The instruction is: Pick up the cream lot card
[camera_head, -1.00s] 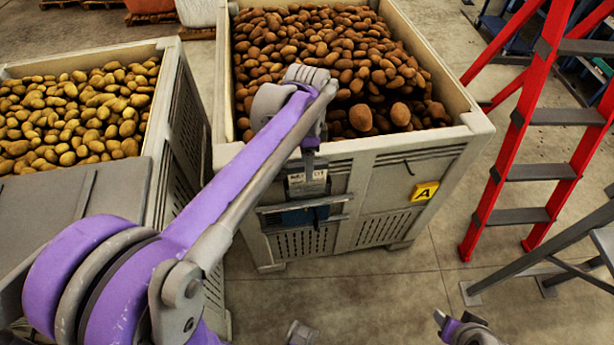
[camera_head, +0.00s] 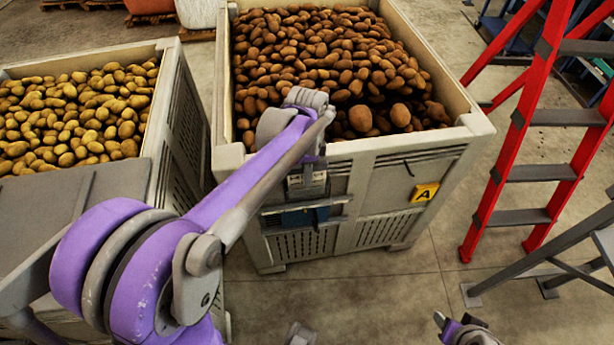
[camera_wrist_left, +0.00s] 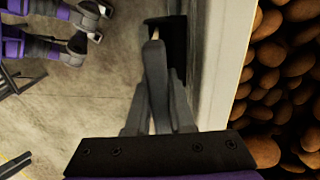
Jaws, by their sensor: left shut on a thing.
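The cream lot card (camera_head: 307,181) shows as a pale piece at the holder on the front wall of the near potato crate, partly covered by my left wrist. My left gripper (camera_wrist_left: 156,60) points at this wall, its fingers closed together. A small pale edge of the card (camera_wrist_left: 155,34) shows at the fingertips, against the dark holder (camera_wrist_left: 177,42). In the head view the left fingers are mostly hidden behind the wrist. My right gripper (camera_head: 446,322) is low at the bottom edge, away from the card; its jaws are too small to judge.
The crate (camera_head: 400,190) of brown potatoes carries a yellow "A" label (camera_head: 425,192). A second crate (camera_head: 180,110) with paler potatoes stands at left. A red ladder (camera_head: 520,175) and grey metal frame (camera_head: 545,255) stand at right.

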